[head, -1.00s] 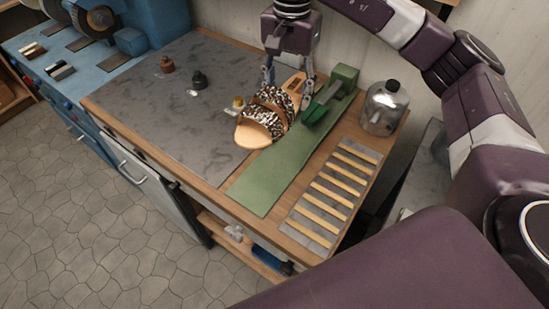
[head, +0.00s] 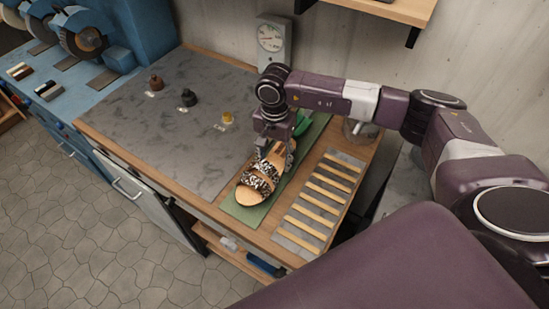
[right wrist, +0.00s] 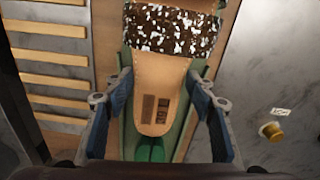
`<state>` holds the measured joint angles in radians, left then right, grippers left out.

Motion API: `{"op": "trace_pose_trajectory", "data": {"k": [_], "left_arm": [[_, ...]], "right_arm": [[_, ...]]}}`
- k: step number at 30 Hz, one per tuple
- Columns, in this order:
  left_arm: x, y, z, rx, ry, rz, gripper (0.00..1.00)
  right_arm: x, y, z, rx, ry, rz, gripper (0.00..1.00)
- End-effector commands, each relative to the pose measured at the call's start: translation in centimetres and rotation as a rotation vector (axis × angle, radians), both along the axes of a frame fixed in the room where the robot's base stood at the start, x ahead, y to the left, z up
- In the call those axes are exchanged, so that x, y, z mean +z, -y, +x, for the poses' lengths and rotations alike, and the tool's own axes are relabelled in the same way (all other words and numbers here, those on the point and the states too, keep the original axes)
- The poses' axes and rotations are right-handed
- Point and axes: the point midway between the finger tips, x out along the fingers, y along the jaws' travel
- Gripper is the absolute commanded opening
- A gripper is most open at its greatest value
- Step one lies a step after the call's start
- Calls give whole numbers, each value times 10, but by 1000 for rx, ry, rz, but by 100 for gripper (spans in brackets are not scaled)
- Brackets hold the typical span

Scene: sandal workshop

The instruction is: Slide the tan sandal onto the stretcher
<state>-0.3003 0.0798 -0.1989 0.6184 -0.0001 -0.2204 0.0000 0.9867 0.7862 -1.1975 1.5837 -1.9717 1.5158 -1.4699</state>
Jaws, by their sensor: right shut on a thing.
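The tan sandal (head: 258,182) has black-and-white speckled straps. It lies over the long green base (head: 241,210), its toe toward the front edge of the bench. My right gripper (head: 275,152) is shut on its heel end from above. In the right wrist view the two fingers (right wrist: 160,88) flank the tan heel (right wrist: 160,95). The green stretcher (head: 304,122) stands behind the heel, partly hidden by my gripper. Its green part (right wrist: 150,149) shows just past the heel edge; I cannot tell whether they touch. My left gripper is not in view.
A slatted rack (head: 317,205) lies right of the green base. Small bottles (head: 187,97) stand on the grey mat (head: 150,130) at left. A glass jar (head: 358,132) is partly behind my arm. A dial gauge (head: 271,42) stands at the back.

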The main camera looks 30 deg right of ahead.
Motion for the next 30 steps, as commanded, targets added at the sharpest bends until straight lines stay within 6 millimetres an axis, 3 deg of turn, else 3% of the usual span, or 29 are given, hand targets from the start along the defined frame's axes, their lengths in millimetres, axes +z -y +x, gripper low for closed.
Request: {"op": "trace_pose_trajectory", "data": {"k": [5, 16, 17, 18, 30], "left_arm": [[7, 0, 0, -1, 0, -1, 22], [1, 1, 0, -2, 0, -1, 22], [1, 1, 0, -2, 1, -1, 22], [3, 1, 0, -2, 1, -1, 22], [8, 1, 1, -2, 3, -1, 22]], "right_arm": [[-16, -1, 0, 1, 2, 1, 16], [-21, 0, 1, 1, 2, 0, 16], [-21, 0, 0, 1, 1, 0, 52], [-20, 0, 0, 1, 1, 0, 56], [-15, 0, 0, 1, 1, 0, 58]]}}
